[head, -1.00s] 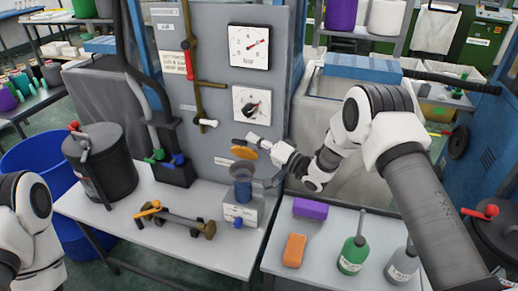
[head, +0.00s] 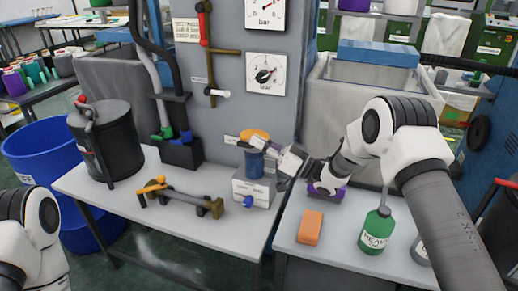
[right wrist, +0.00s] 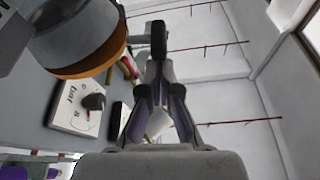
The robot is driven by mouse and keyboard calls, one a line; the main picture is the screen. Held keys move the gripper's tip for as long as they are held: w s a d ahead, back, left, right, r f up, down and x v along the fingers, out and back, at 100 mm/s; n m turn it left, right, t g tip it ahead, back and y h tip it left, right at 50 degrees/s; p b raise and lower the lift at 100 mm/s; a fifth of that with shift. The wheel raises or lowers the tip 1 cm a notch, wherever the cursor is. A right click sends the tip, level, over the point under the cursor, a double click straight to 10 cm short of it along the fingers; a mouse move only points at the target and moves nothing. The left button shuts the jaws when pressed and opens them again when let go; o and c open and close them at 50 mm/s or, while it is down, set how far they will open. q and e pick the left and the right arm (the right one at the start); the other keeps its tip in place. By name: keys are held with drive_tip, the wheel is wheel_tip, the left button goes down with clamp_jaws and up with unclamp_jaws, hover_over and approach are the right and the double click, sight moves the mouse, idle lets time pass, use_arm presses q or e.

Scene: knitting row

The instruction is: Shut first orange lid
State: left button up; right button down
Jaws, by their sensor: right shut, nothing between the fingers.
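The orange lid (head: 254,134) lies about level over the mouth of the blue cup (head: 254,163), which stands on a white block (head: 252,190). My right gripper (head: 260,149) is shut and empty, with its fingertips close in front of the lid and cup rim. The fingers partly hide the rim in the head view, so I cannot tell whether the lid is fully seated. My left gripper is out of view.
A grey panel with gauges (head: 265,72) and levers rises behind the cup. A tool with orange and olive ends (head: 180,197) lies left. An orange block (head: 310,227), purple block (head: 326,192) and green bottle (head: 377,231) stand on the right table.

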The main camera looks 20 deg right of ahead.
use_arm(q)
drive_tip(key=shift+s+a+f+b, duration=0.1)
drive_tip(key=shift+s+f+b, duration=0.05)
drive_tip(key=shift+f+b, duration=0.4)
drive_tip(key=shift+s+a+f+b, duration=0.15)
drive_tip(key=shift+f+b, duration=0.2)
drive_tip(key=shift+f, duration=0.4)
use_arm(e)
drive_tip(key=shift+s+a+f+n, duration=0.15)
drive_tip(key=shift+f+n, duration=0.35)
drive_tip(key=shift+f, duration=0.6)
drive_tip(key=shift+s+f, duration=0.1)
